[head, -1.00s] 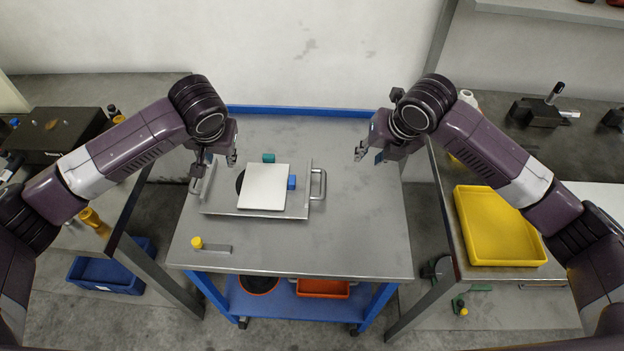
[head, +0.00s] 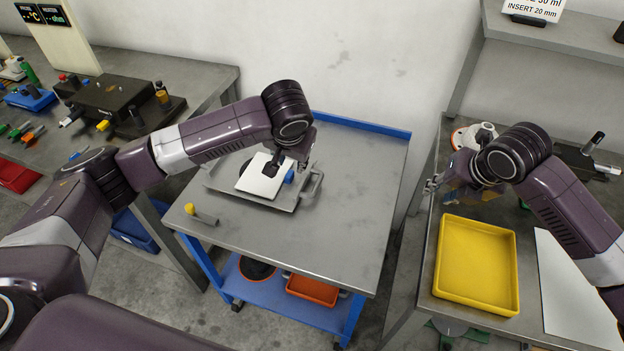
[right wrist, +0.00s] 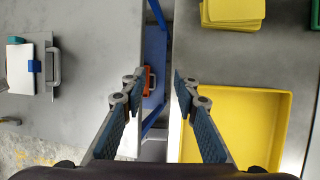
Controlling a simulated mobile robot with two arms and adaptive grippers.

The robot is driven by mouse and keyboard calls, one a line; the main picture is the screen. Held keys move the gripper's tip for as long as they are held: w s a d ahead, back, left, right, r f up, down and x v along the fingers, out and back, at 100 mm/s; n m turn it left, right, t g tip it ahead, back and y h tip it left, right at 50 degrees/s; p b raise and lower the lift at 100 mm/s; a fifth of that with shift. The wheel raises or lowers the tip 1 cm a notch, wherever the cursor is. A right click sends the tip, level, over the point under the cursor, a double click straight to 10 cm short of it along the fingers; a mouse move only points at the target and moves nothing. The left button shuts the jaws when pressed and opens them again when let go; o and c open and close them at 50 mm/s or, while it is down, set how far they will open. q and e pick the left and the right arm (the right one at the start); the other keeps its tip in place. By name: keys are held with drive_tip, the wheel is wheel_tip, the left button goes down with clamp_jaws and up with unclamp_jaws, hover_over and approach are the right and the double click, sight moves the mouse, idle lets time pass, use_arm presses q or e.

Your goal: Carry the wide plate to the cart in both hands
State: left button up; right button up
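The wide grey metal plate (head: 287,203) with side handles lies flat on the grey top of the blue cart (head: 330,245). A white square sheet (head: 262,184) and a blue block (head: 289,176) rest on it. My left gripper (head: 287,166) is over the plate's right part and hides some of it; contact and finger opening are unclear. The plate's right handle (right wrist: 55,66) shows at far left there.
A yellow tray (head: 475,265) lies on the right bench. A small yellow-ended piece (head: 200,214) lies at the cart's left edge. An orange bin (head: 312,291) stands on its lower shelf. The left bench (head: 190,85) holds a black device (head: 115,98). The cart's right half is clear.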

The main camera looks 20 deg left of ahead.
drive_tip(key=a+v, duration=0.1)
drive_tip(key=v, duration=1)
drive_tip(key=shift+r, duration=0.4)
drive_tip(key=shift+s, duration=0.1)
